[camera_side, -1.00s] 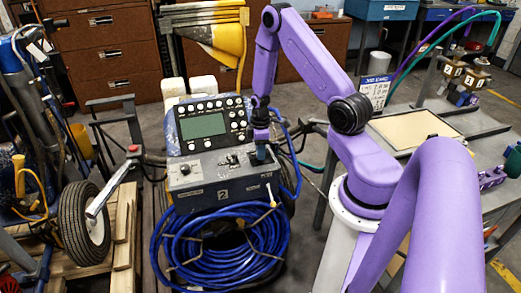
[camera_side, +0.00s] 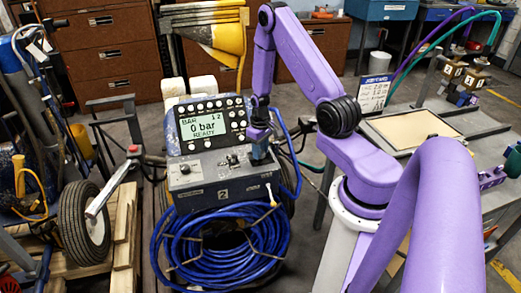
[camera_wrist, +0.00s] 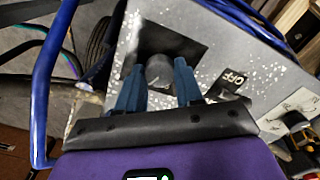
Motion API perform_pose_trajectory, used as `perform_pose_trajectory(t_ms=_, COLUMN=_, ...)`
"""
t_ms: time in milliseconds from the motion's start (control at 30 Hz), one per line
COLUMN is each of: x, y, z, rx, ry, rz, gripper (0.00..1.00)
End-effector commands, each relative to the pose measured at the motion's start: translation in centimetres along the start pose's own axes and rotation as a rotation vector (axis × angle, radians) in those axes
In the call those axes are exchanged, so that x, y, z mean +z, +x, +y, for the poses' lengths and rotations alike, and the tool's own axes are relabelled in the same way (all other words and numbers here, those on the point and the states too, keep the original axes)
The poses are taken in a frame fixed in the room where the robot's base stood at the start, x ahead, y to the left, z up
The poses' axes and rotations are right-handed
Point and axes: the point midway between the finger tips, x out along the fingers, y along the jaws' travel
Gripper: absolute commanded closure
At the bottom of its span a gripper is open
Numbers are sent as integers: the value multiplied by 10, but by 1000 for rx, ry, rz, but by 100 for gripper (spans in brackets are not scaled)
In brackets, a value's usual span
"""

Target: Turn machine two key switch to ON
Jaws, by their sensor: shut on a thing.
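Machine two (camera_side: 222,172) is a grey box marked "2" with a control panel on top. My gripper (camera_side: 259,152) is at the right end of the box's upper face. In the wrist view, the blue fingers of my gripper (camera_wrist: 159,85) stand on both sides of a dark round key switch (camera_wrist: 159,72) on a black plate and are shut on it. The key's exact angle is hard to tell.
A coiled blue hose (camera_side: 222,245) hangs on the front of the machine, and a blue hose also runs close by its right side. A wheel on a wooden pallet (camera_side: 122,225) stands at left. A table with a framed board (camera_side: 412,130) is at right.

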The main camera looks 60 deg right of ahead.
Motion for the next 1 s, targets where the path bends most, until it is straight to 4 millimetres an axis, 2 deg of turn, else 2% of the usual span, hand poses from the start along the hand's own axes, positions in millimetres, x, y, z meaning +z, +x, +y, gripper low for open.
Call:
perform_pose_trajectory(t_ms=300, x=-1, y=0, z=0, rx=1, ry=72, rz=3, gripper=95)
perform_pose_trajectory(t_ms=700, x=-1, y=-1, z=0, rx=1, ry=80, rz=3, gripper=95)
perform_pose_trajectory(t_ms=733, x=-1, y=-1, z=0, rx=1, ry=80, rz=3, gripper=58)
perform_pose_trajectory(t_ms=800, x=-1, y=0, z=0, rx=1, ry=79, rz=3, gripper=39)
perform_pose_trajectory(t_ms=1000, x=-1, y=0, z=0, rx=0, ry=78, rz=2, gripper=39)
